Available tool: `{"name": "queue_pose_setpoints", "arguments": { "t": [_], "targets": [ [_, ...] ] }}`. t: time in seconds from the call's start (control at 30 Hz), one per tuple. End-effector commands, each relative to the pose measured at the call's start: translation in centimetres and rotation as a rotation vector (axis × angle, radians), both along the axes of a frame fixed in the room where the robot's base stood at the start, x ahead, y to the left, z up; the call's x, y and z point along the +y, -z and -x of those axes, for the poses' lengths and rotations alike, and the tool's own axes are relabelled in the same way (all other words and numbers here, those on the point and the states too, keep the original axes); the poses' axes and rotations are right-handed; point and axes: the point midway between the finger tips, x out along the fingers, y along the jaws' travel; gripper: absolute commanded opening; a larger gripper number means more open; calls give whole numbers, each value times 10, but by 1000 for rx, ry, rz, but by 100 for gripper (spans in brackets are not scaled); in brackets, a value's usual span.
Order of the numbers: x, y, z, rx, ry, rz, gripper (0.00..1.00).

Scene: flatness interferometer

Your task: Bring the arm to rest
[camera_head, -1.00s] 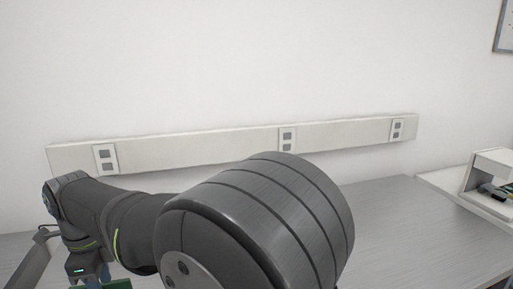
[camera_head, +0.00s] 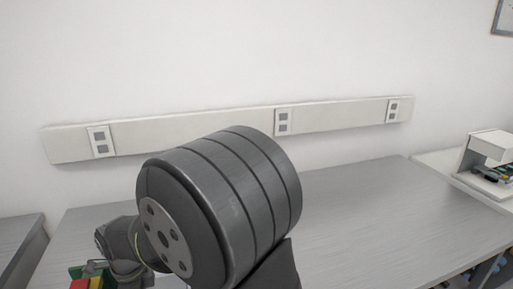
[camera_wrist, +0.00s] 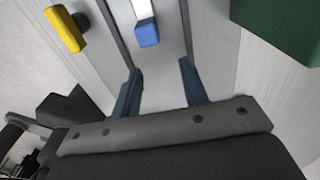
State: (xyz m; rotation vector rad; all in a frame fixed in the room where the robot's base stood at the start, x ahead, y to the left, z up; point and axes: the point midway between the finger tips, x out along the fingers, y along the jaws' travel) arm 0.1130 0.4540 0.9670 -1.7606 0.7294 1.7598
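My gripper (camera_wrist: 160,68) shows in the wrist view with its two blue fingers well apart and nothing between them. In the head view my dark arm fills the lower middle and folds toward the lower left; the gripper itself cannot be made out there. Beyond the fingers in the wrist view are a blue block-like part (camera_wrist: 147,33) on a pale strip, a yellow part (camera_wrist: 65,30) to the left and a large green part (camera_wrist: 285,25) at the upper right. The fingers appear apart from all of these.
A grey table (camera_head: 375,215) has a wide clear area right of my arm. A white stand (camera_head: 488,160) with small items is at the far right. Red, yellow and green parts (camera_head: 90,281) show at the lower left edge. A socket rail (camera_head: 200,128) runs along the wall.

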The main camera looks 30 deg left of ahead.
Motion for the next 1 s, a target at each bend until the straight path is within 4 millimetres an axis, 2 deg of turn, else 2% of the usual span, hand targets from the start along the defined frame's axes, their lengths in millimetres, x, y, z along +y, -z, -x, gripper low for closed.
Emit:
{"name": "queue_pose_setpoints", "arguments": {
  "t": [0.13, 0.8, 1.0],
  "targets": [
    [-21, -3, -20, -1, 4, -2, 40],
    [-17, -141, -18, -1, 0, -4, 40],
    [-18, -175, -18, 0, 0, 0, 40]
  ]
}}
